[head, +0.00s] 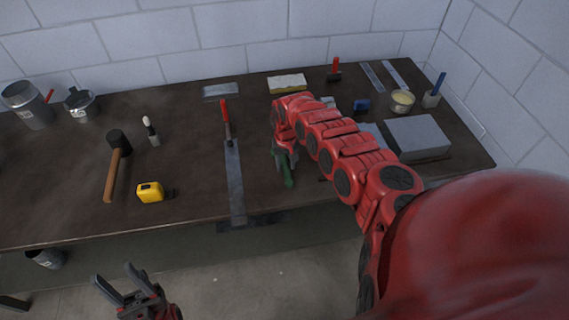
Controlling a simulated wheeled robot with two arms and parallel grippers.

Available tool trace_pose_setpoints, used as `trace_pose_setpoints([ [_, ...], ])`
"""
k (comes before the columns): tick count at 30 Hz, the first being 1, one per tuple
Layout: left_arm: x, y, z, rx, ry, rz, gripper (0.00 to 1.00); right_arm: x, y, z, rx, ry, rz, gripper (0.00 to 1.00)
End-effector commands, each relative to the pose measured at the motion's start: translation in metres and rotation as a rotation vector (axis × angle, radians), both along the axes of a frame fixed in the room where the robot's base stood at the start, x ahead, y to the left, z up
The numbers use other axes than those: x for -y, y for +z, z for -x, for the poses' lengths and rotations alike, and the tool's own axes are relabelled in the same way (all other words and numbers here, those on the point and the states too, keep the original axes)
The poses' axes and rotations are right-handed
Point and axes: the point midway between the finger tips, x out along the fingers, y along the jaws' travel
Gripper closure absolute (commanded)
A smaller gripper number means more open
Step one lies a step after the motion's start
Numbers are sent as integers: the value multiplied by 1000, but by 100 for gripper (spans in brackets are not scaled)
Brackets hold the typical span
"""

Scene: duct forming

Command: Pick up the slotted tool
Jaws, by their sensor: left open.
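I cannot tell for certain which item is the slotted tool. A tool with a green handle (288,175) is at the middle of the bench, at my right gripper (284,150). My red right arm covers part of it, and whether the jaws are closed on it is hidden. My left gripper (124,284) is open and empty, low in front of the bench, away from all the tools. A long grey metal strip (235,185) lies left of the green-handled tool, with a red-handled tool (226,118) at its far end.
The dark bench (190,190) holds a mallet (117,155), a yellow tape measure (151,192), a brush (150,130), a grey block (417,136), a tin (402,100) and a yellow sponge-like block (287,83). Metal cans (28,104) stand at the left. A tiled wall is behind.

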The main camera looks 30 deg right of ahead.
Motion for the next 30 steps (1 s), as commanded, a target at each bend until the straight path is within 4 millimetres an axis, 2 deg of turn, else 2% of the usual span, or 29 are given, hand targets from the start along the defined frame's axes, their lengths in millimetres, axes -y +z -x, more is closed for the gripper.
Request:
trace_pose_setpoints([
  [1,0,0,0,0,0,0,50,0,0,0,0,0,0,66],
  [7,0,0,0,0,0,0,50,0,0,0,0,0,0,100],
  [30,0,0,0,0,0,0,50,0,0,0,0,0,0,100],
])
